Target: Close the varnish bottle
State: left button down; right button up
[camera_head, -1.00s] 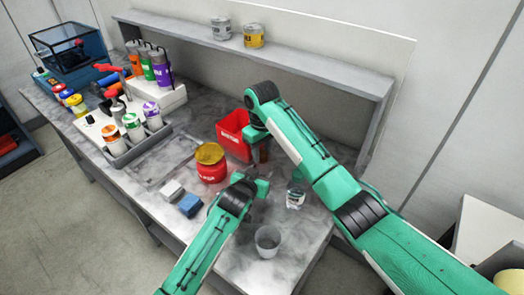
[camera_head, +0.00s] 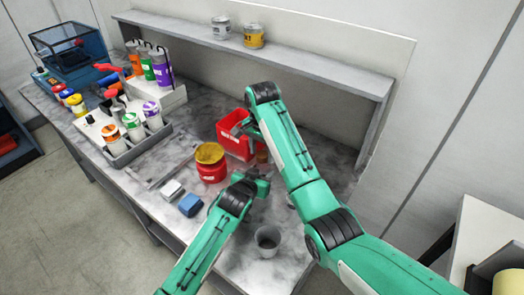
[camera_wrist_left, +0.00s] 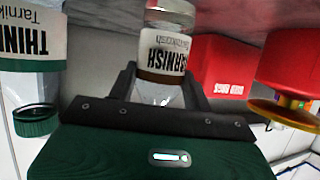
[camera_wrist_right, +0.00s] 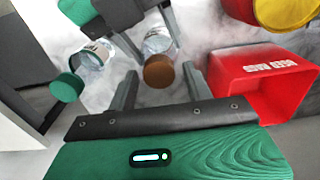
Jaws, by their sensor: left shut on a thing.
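The varnish bottle is clear glass with a white label and stands between my left gripper's fingers in the left wrist view (camera_wrist_left: 165,50). My left gripper (camera_head: 262,178) is shut on it. In the right wrist view the bottle (camera_wrist_right: 158,42) has a brown cap (camera_wrist_right: 158,73) at its mouth end; how tight the cap sits I cannot tell. My right gripper (camera_wrist_right: 160,82) is open, one finger on each side of the cap with gaps to it. In the head view my right arm and gripper largely cover this spot.
A thinner bottle with a green cap (camera_wrist_right: 66,87) stands close by. A red bin (camera_head: 232,142) and a red jar with a yellow lid (camera_head: 210,160) are beside the grippers. Sponge-like blocks (camera_head: 190,204) lie left.

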jog(key=shift+c, duration=0.3)
jog(key=shift+w+r+n, duration=0.15)
jog(key=shift+r+n, duration=0.45)
jog(key=shift+n, duration=0.4)
notch_tip(320, 180, up, 4)
jog(key=n, duration=0.7)
jog(key=shift+w+a+f, duration=0.15)
jog(key=shift+f, duration=0.05)
notch_tip(320, 180, up, 2)
jog(key=n, duration=0.7)
jog(key=r+n, duration=0.1)
jog(key=n, duration=0.1)
jog(key=shift+s, duration=0.35)
jog(key=shift+f, duration=4)
